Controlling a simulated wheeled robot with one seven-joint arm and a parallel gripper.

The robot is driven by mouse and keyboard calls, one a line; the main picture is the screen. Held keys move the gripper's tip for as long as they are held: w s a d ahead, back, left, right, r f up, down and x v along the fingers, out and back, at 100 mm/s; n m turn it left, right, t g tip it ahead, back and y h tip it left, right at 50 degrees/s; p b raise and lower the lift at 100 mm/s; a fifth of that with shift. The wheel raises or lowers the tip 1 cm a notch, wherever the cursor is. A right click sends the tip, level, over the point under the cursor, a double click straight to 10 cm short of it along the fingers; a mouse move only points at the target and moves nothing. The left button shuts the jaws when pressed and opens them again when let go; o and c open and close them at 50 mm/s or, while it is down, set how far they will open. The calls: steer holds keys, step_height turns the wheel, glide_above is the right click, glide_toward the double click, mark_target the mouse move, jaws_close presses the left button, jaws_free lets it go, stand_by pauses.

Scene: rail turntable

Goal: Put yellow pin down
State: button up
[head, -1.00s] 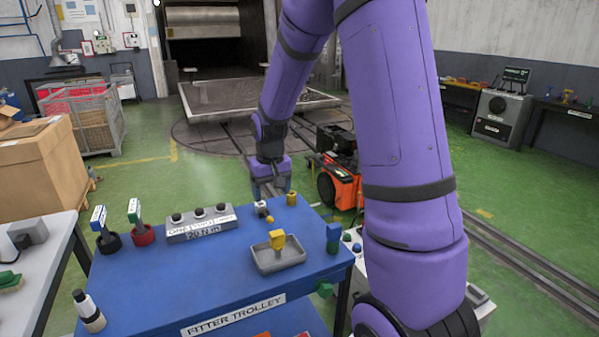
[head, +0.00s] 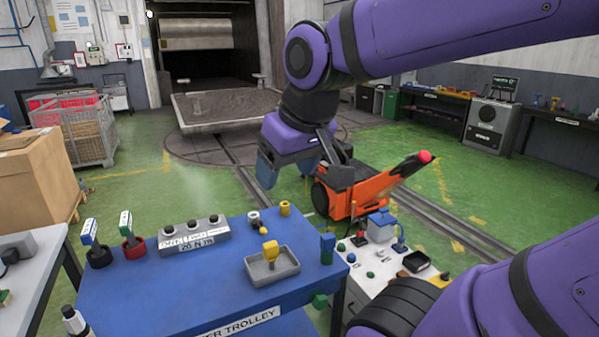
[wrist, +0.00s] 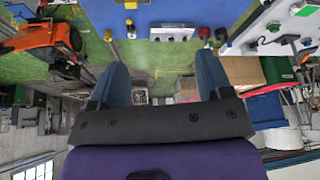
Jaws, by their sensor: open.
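A yellow pin (head: 270,250) stands in a small grey tray (head: 287,269) on the blue trolley (head: 170,290). It also shows at the top edge of the wrist view (wrist: 130,5). A yellow cylinder (head: 285,208) stands at the trolley's far edge; I cannot tell whether it is also a pin. My gripper (head: 288,172) is raised beyond the trolley's far edge, apart from both. Its blue fingers are spread, with nothing between them in the wrist view (wrist: 162,75).
An orange machine (head: 375,190) stands close right of my gripper. A white table (head: 385,280) with small parts is at the right.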

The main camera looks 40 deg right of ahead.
steer(key=shift+s+a+r, duration=0.1)
steer(key=shift+s+a, duration=0.05)
steer(key=shift+s, duration=0.75)
steer(key=shift+s+a+r, duration=0.1)
steer(key=shift+s+a, duration=0.05)
steer(key=shift+s, duration=0.7)
